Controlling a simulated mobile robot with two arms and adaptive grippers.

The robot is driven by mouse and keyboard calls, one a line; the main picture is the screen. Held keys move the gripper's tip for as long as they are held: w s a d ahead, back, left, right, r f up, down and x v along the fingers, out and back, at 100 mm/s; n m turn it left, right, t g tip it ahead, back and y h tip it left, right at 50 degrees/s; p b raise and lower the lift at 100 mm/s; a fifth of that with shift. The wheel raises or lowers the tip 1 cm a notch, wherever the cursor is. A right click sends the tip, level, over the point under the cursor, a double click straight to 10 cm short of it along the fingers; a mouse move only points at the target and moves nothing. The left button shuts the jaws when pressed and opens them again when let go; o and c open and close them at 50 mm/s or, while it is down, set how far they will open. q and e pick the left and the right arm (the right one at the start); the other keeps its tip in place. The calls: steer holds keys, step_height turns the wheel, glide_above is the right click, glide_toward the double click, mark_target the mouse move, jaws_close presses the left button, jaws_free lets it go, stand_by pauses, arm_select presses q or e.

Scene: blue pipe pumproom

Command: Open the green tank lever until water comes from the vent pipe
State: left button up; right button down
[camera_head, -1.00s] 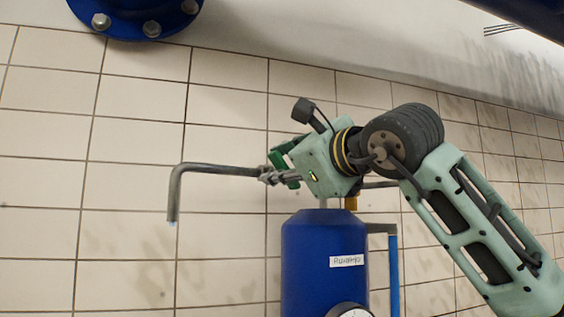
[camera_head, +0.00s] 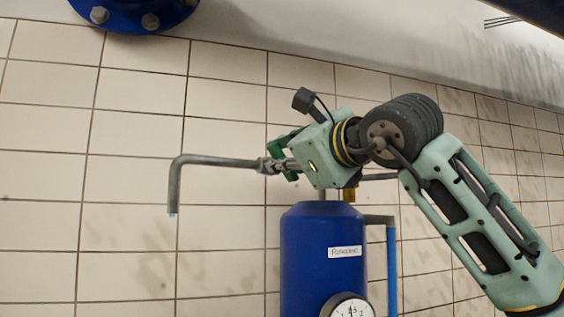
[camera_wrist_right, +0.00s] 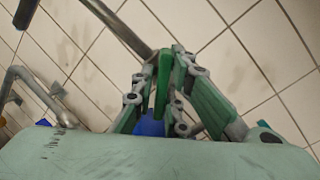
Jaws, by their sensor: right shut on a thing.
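The blue tank (camera_head: 305,245) stands against the tiled wall, with a white label and a round gauge (camera_head: 347,307) on its front. The grey vent pipe (camera_head: 215,160) runs left from above the tank and bends down to an open end. A small pale-blue spot shows at that end; I cannot make out a clear stream. My right gripper (camera_head: 283,160) is above the tank, at the pipe's valve. In the right wrist view its fingers (camera_wrist_right: 160,100) are shut on the green lever (camera_wrist_right: 165,75). My gripper body hides most of the lever in the head view. My left gripper is out of view.
A thin blue pipe (camera_head: 392,265) runs down just right of the tank. A blue flange with bolts (camera_head: 130,10) is at the top left. The wall left of the vent pipe is clear.

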steer(key=shift+d+r+m+b, duration=0.15)
steer(key=shift+m+b, duration=0.45)
steer(key=shift+m, duration=0.2)
steer(key=shift+m+b, duration=0.5)
steer(key=shift+m, duration=0.3)
steer(key=shift+d+r+m+b, duration=0.15)
steer(key=shift+m+b, duration=1)
steer(key=shift+m, duration=1.25)
steer(key=shift+r, duration=0.1)
steer(key=c, duration=1.8)
jaws_free()
steer(key=shift+c, duration=0.2)
steer(key=shift+d, duration=0.1)
steer(key=shift+w+f, duration=0.1)
steer(key=shift+f, duration=0.1)
